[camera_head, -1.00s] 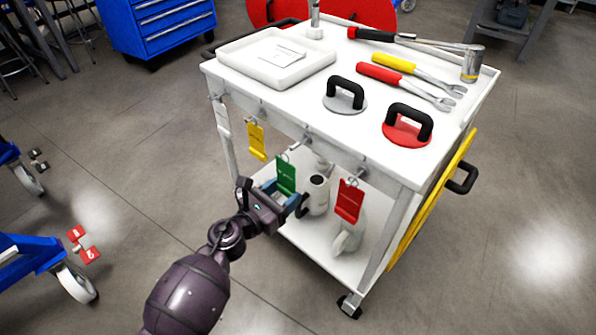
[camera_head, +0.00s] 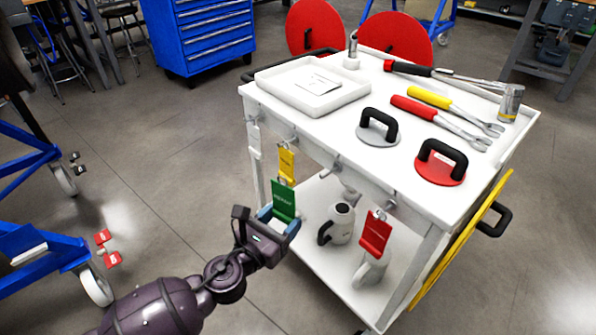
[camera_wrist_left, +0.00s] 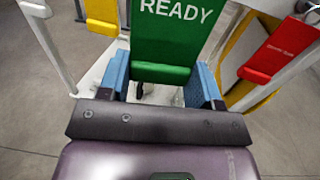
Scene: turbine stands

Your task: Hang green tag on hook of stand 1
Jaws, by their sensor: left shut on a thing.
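The green tag (camera_head: 284,198) is held upright between the blue fingertips of my left gripper (camera_head: 281,218), in front of the white cart. In the left wrist view the green tag (camera_wrist_left: 172,42), with "READY" on it, stands between the two fingers (camera_wrist_left: 163,80). The tag is clear of the cart's middle hook (camera_head: 335,163), which is bare. My right gripper is out of view.
The white cart (camera_head: 335,110) carries a tray, tools and suction handles. A yellow tag (camera_head: 287,163) and a red tag (camera_head: 375,235) hang from its side, close to my left gripper. Kettle-like jugs (camera_head: 341,223) stand on its lower shelf.

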